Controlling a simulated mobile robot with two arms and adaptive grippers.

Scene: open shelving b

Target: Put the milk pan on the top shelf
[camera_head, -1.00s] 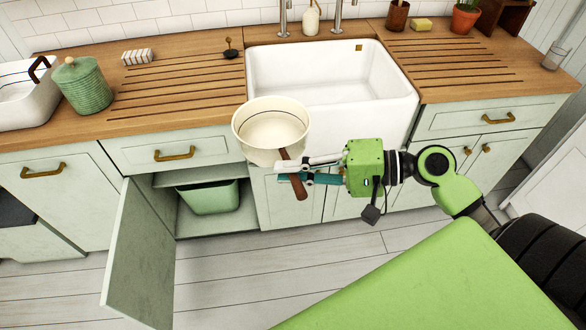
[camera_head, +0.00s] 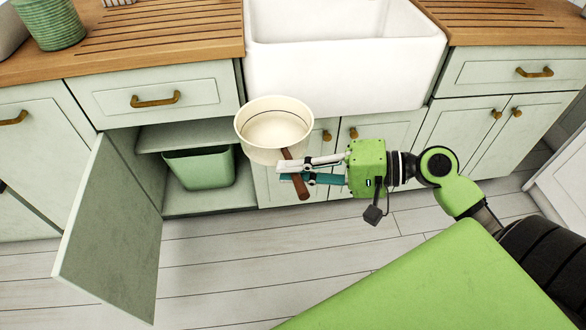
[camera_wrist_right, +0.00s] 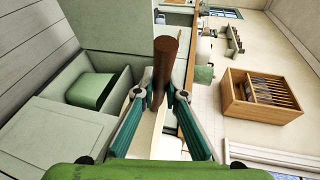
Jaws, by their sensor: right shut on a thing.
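The milk pan (camera_head: 258,152) is cream with a dark line inside its rim and a brown handle (camera_head: 301,190). It hangs level in the air in front of the cabinets, empty. My right gripper (camera_head: 290,172) is shut on the handle, coming from the right. In the right wrist view the handle (camera_wrist_right: 165,65) stands between the fingers of my gripper (camera_wrist_right: 160,92), and the pan's bowl is mostly hidden. The open cabinet left of the pan has an upper shelf (camera_head: 185,137), which looks bare where visible. My left gripper is not in view.
A green bin (camera_head: 203,172) stands on the cabinet floor below the shelf. The cabinet door (camera_head: 115,235) is swung open toward me on the left. The white sink (camera_head: 340,75) and wooden counter (camera_head: 160,30) are behind the pan. The floor in front is clear.

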